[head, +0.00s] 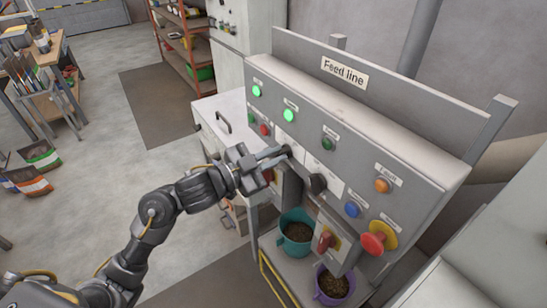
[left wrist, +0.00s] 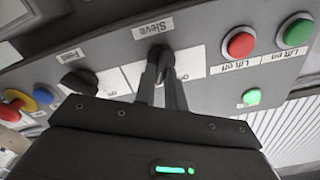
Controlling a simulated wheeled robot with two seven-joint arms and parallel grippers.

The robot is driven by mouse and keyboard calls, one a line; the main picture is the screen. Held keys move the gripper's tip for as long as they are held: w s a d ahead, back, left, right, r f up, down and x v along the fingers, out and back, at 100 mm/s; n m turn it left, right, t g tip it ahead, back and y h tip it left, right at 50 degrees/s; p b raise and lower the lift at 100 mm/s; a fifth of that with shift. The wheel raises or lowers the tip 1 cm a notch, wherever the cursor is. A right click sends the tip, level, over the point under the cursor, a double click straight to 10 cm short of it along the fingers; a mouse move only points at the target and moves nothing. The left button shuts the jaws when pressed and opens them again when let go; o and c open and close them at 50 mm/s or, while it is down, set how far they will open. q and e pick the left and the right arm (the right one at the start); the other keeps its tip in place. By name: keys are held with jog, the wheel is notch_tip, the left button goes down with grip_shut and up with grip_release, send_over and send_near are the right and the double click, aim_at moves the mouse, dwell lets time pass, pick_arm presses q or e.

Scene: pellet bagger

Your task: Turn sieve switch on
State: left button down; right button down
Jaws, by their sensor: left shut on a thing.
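The sieve switch (left wrist: 157,54) is a black rotary knob on a white plate labelled "Sieve", shown upside down in the left wrist view. My left gripper (left wrist: 160,78) is shut on this knob, with one finger on each side of it. In the head view my left gripper (head: 283,153) reaches the grey "Feed line" panel (head: 358,128) from the left. The fingers hide part of the knob and its position marks, so I cannot tell its setting. My right gripper is not in view.
Beside the switch are a black feed knob (head: 317,183), a red lift-off button (left wrist: 239,43) and a green lift-on button (left wrist: 297,31). A red emergency button (head: 374,243) sits at right. Below stand a teal bucket (head: 294,246) and a purple bucket (head: 334,299).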

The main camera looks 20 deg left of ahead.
pick_arm(q)
jog(key=shift+m, duration=0.3)
jog(key=c, duration=1.5)
grip_release()
jog(key=shift+o, duration=0.2)
jog(key=b+v, duration=0.2)
jog(key=v, duration=0.9)
jog(key=shift+d, duration=0.15)
